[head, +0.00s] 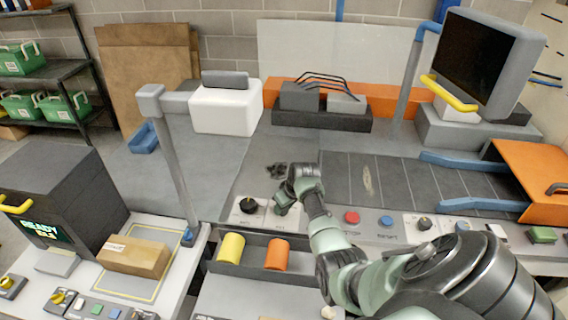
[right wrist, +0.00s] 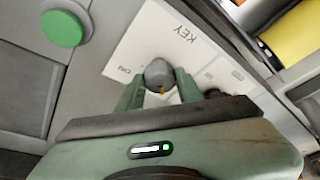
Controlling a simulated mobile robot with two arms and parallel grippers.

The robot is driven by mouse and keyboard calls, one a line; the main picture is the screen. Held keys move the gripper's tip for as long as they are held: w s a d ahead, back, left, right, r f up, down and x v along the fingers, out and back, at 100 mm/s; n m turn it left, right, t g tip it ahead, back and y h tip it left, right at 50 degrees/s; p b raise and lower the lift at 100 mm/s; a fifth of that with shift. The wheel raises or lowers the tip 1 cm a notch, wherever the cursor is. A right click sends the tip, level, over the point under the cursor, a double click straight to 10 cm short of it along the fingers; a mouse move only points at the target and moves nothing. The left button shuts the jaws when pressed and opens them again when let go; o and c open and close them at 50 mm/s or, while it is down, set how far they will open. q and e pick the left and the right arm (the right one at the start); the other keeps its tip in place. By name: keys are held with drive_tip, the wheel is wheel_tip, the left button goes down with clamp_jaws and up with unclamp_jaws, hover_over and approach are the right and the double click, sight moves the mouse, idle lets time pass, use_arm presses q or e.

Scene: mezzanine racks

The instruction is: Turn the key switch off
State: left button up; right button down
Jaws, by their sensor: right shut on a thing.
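The key switch is a round grey knob (right wrist: 158,73) with a small yellow mark, on a white plate (right wrist: 128,50) lettered KEY in the right wrist view. A smaller label beside the knob seems to read ON. My right gripper (right wrist: 158,88) has one green finger on each side of the knob and is shut on it. In the head view my right gripper (head: 284,207) reaches down to the front panel and hides most of the switch. My left gripper is not in view.
A green button (right wrist: 62,28) is close to the plate. A black dial (head: 248,205) is left of my gripper; red (head: 352,217) and blue (head: 386,222) buttons are to its right. Yellow (head: 231,247) and orange (head: 278,254) cylinders lie in a tray below.

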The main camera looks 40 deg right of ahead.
drive_tip(key=c, duration=0.9)
unclamp_jaws()
drive_tip(key=shift+c, duration=0.2)
drive_tip(key=b+v, duration=0.1)
drive_tip(key=v, duration=0.6)
drive_tip(key=shift+s+r, duration=0.25)
drive_tip(key=shift+r, duration=0.1)
